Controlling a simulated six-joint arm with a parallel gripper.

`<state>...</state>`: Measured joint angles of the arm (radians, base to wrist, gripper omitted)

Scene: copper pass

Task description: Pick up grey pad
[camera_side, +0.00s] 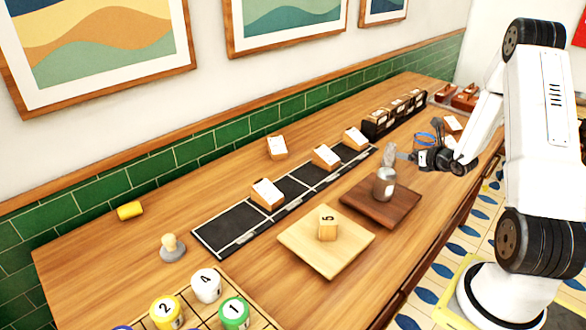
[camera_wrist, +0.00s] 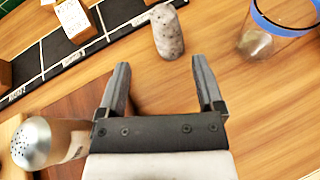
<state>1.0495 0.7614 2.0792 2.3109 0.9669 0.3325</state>
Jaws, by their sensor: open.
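A round grey pad with a pale wooden knob (camera_side: 173,250) sits on the wooden counter at the lower left in the side view, far from my gripper and outside the wrist view. My gripper (camera_side: 402,157) is open and empty over the right part of the counter, near the metal shaker. In the wrist view its two fingers (camera_wrist: 163,88) stand apart with bare wood between them. A speckled grey, stone-like piece (camera_wrist: 168,32) stands just beyond the fingertips, apart from them; it shows behind the shaker in the side view (camera_side: 390,154).
The shaker (camera_side: 384,184) stands on a dark board (camera_side: 352,197). A blue-rimmed jar (camera_wrist: 282,28) is right of the fingers. A pale board (camera_side: 300,251) holds a block marked 5 (camera_side: 328,224). Black mats (camera_side: 232,229), numbered pieces (camera_side: 206,285) and a yellow cylinder (camera_side: 130,210) lie left.

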